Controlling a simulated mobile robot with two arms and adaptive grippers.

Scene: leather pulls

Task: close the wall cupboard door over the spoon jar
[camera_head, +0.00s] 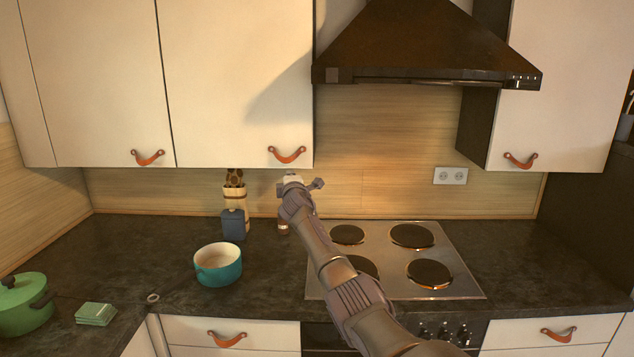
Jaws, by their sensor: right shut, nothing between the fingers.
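The cream wall cupboard door (235,75) above the spoon jar looks flush with the door to its left, with no open gap visible. Its curved orange leather pull (287,155) hangs near the lower right corner. My right gripper (300,182) is shut and empty. In the picture it shows just below the leather pull and right of the jar; whether it touches the door is unclear. My left gripper is out of view.
A small jar (283,227) is partly hidden by my right arm. The range hood (425,45) hangs right of the door above the hob (455,270). A green pot (22,308) sits far left.

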